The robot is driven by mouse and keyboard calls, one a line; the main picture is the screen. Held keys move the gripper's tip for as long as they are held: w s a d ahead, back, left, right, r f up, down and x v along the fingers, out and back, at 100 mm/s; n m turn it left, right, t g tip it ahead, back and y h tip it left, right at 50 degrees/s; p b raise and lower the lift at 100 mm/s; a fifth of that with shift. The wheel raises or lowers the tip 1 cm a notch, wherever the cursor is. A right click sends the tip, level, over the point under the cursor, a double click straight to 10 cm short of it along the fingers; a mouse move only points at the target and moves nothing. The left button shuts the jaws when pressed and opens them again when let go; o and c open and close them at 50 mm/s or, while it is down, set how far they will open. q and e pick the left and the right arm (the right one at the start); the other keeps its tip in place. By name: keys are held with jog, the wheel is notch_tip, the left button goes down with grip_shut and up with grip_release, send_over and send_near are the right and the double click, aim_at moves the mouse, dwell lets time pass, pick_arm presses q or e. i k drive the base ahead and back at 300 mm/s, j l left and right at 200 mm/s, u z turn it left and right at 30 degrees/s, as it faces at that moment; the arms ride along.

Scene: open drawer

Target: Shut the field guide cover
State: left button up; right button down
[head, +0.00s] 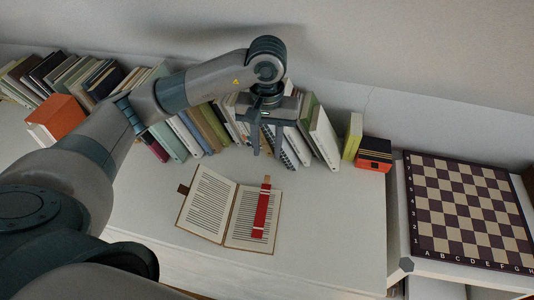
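The field guide (237,228) lies open on the white surface, with printed pages on both sides. A red bookmark (261,211) lies on its right page. My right gripper is not in view.
A row of books (212,127) stands along the wall behind. An orange box (57,117) is at the left and a black and orange box (374,154) at the right. A chessboard (467,211) lies on a separate surface at right. The white top (335,225) is clear right of the book.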

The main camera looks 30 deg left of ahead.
aim_at(205, 211)
jog(key=k, duration=1.5)
